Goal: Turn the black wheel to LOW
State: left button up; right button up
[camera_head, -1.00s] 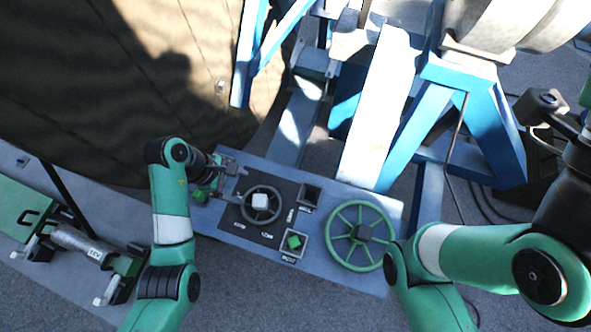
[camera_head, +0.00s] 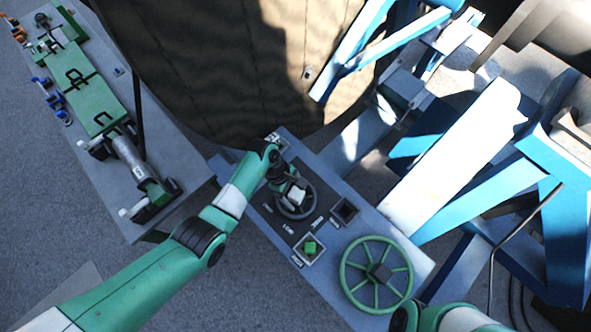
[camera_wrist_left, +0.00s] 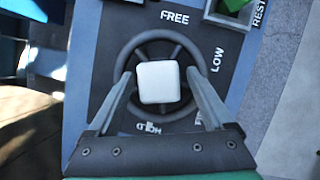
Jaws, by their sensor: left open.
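The black wheel (camera_head: 281,207) sits on a dark panel of the blue-grey console, with a white block (camera_head: 298,196) at its centre. In the left wrist view the wheel (camera_wrist_left: 157,44) shows from above, with the white block (camera_wrist_left: 158,82) between my finger tips. The words FREE, LOW and HOLD are printed around it; another word is partly hidden by the right finger. My left gripper (camera_wrist_left: 158,76) is open, its fingers on either side of the block with small gaps; I cannot tell whether they touch the wheel's spokes. My right gripper is out of view.
A green spoked wheel (camera_head: 376,274) and a green button (camera_head: 310,248) are on the same console, with a dark square socket (camera_head: 344,211). A green device on a grey bench (camera_head: 200,190) lies to the left. Blue frame beams (camera_head: 480,190) stand at the right.

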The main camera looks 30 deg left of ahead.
pick_arm(q)
grip_shut()
dwell(0.4)
